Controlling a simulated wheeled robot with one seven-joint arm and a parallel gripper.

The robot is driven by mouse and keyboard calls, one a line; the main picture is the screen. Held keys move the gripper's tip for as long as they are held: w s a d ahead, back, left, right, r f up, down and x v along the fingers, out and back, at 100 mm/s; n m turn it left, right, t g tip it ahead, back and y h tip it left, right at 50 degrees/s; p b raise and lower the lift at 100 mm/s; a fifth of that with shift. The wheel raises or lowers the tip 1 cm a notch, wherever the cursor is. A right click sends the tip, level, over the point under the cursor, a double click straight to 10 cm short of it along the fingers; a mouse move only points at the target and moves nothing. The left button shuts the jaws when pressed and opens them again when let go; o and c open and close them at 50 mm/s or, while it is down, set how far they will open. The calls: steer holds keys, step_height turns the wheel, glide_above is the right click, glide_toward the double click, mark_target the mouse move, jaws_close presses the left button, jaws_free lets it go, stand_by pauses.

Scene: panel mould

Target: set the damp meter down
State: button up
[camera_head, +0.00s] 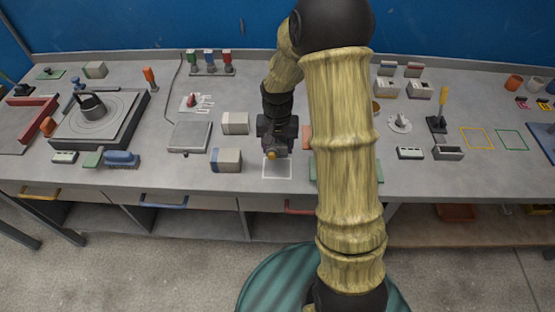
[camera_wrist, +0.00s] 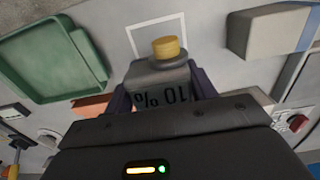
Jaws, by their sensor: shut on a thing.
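The damp meter (camera_wrist: 155,75) is a small grey block with a round yellow knob and dark "%" marks on its face. My gripper (camera_wrist: 162,84) is shut on it, a dark finger at each side. In the head view my gripper (camera_head: 276,138) points down over the bench, and the meter's yellow knob (camera_head: 271,155) shows below it; most of the meter is hidden there. A white square outline (camera_head: 278,177) lies on the bench just beneath. In the wrist view the knob overlaps this outline (camera_wrist: 133,40). I cannot tell whether the meter touches the bench.
A block with a blue band (camera_head: 227,161) and a plain block (camera_head: 235,123) stand left of the outline. A green tray (camera_wrist: 50,58) lies on its other side, partly hidden by my arm in the head view. The bench's front edge is close by.

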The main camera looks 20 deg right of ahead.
mark_target(278, 165)
steer(key=shift+f, duration=1.15)
steer(key=shift+f, duration=1.85)
steer(key=shift+f, duration=0.15)
steer(key=o, duration=1.2)
steer(key=shift+o, duration=0.2)
